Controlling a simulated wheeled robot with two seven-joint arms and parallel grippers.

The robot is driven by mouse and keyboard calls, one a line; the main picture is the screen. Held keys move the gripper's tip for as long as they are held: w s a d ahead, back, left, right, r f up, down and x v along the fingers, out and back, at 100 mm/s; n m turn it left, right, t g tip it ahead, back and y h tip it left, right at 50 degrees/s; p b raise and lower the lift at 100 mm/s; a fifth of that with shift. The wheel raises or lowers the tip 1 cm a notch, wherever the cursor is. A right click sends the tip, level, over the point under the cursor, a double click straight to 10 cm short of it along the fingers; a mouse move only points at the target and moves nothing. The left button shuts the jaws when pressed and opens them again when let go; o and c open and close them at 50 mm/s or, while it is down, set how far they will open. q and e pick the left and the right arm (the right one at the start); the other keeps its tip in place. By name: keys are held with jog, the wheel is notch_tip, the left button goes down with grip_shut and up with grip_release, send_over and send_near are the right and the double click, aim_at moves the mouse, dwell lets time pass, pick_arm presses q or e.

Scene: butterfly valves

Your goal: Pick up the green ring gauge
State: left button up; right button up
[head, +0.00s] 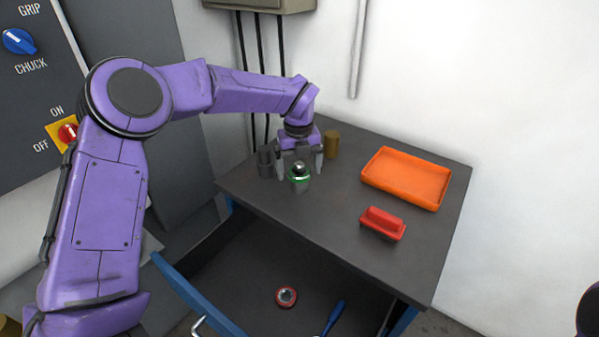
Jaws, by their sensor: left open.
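The green ring gauge (299,179) is on the dark table, around or against a small grey metal piece with a shiny top; I cannot tell exactly how it sits. My left gripper (299,176) reaches down over it from behind. Its two fingers are open, one on each side of the ring, and I cannot tell if they touch it. Only a small dark purple part of my right arm shows at the lower right edge, and its gripper is out of view.
A dark grey cylinder (265,161) stands just left of the gripper and a brass cylinder (331,144) just right. Below is an open drawer (240,262) with a red ring (286,296).

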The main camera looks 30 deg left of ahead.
pick_arm(q)
jog(key=shift+f, duration=0.1)
jog(key=c, duration=1.5)
jog(key=shift+w+r, duration=0.1)
jog(key=shift+r, duration=0.1)
